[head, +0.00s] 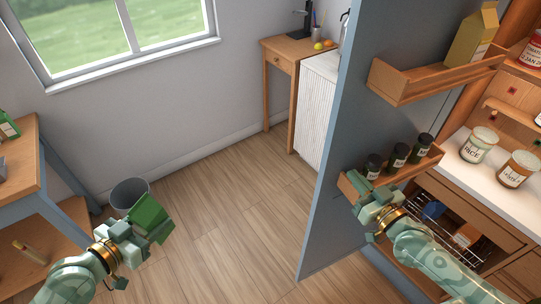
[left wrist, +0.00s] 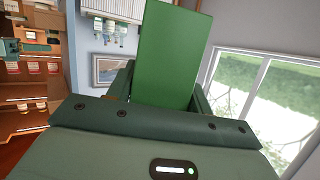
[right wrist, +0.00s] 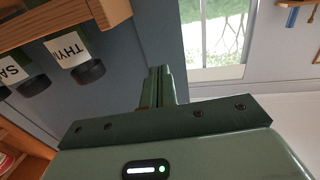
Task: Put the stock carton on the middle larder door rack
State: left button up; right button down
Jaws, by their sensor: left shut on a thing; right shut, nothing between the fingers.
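A plain green carton (head: 152,215), which I take to be the stock carton, is held tilted by my left gripper (head: 136,229), out over the floor and well left of the larder door. In the left wrist view the carton (left wrist: 172,50) stands up between the fingers; its label is not visible. The blue-grey larder door (head: 345,130) stands open. Its middle rack (head: 412,172) holds three dark jars (head: 398,155) in a row. My right gripper (head: 366,196) is shut and empty by the rack's near left end. The right wrist view shows its closed fingers (right wrist: 161,88) beside the rack (right wrist: 70,18).
The upper door rack (head: 405,88) holds a yellow carton (head: 474,36). Jars (head: 479,145) stand on the larder's white shelf. A bin (head: 130,192) stands behind my left gripper, and a blue-legged table (head: 30,165) is at the left.

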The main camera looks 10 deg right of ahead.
aim_at(138, 225)
pick_arm(q)
jog(key=shift+r, duration=0.1)
pick_arm(e)
jog(key=x, duration=0.4)
jog(key=shift+w+a, duration=0.15)
jog(key=shift+w, duration=0.25)
